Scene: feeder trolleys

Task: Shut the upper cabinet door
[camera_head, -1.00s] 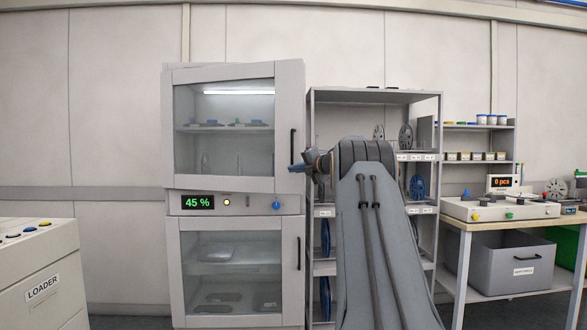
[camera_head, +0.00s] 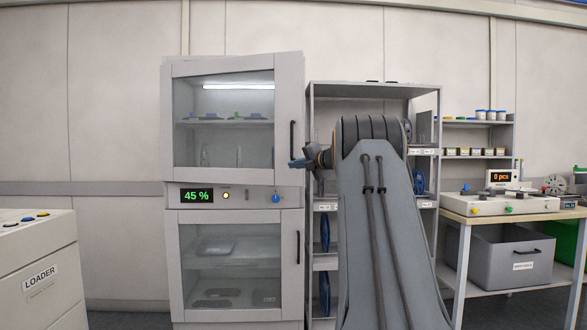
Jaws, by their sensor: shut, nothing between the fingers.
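The upper cabinet door (camera_head: 285,92) is a grey frame with a glass pane and a dark vertical handle (camera_head: 292,140) on its right side. Its top edge slants up to the right and its free right side looks slightly proud of the cabinet (camera_head: 240,200), so it appears a little ajar; the gap itself is not clear. My gripper (camera_head: 297,163) is shut and empty, pointing left at the door's right edge, just below the handle. I cannot tell whether it touches the door.
The lower glass door (camera_head: 292,270) looks shut. A shelf rack (camera_head: 365,90) with blue reels stands right of the cabinet, partly hidden by my arm. A workbench (camera_head: 500,214) with a grey bin is at far right. A loader machine (camera_head: 40,260) stands at left.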

